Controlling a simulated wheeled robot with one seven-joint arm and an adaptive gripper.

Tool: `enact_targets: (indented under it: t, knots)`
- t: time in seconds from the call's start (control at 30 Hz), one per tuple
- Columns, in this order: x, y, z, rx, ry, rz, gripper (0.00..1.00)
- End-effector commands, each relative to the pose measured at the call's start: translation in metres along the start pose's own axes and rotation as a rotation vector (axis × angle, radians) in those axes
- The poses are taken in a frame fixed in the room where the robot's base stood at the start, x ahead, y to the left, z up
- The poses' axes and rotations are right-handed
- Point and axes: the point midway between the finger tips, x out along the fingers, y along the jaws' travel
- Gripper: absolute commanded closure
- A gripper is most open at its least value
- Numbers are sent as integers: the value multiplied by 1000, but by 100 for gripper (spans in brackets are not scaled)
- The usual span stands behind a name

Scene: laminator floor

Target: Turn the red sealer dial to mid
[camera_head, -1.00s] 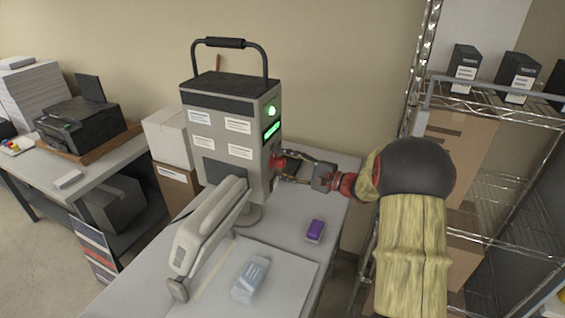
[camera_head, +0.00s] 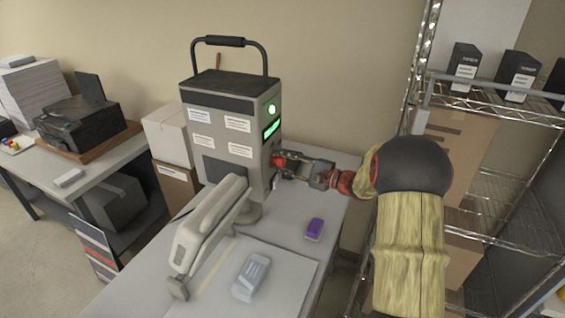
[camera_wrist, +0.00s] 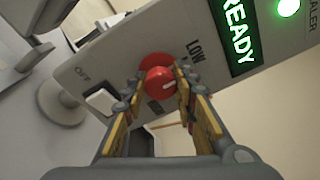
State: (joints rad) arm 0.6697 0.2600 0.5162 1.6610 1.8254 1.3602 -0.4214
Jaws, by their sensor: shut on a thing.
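The red sealer dial (camera_wrist: 159,82) is on the side panel of the grey sealer (camera_head: 225,125), with a small white pointer mark on its face. The word LOW (camera_wrist: 195,50) is printed beside it; other dial labels are hidden or too small to read. My gripper (camera_wrist: 161,90) has a finger on each side of the dial and is shut on it. In the head view my gripper (camera_head: 283,162) reaches the sealer's right side from the right and largely hides the dial.
The panel has a green READY display (camera_wrist: 238,35), a green lamp (camera_wrist: 288,6) and a white OFF switch (camera_wrist: 101,101). A purple block (camera_head: 314,229) and a pale blue pack (camera_head: 251,277) lie on the table. A wire shelf (camera_head: 500,100) stands at the right.

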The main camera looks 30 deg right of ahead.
Motion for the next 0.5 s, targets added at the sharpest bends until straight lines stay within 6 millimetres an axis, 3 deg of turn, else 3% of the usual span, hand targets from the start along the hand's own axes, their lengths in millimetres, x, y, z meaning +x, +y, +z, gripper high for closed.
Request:
enact_targets:
  t: [0.13,0.5]
  knots:
    - [0,0,0,0,0,0,98]
    - [0,0,0,63,3,6,98]
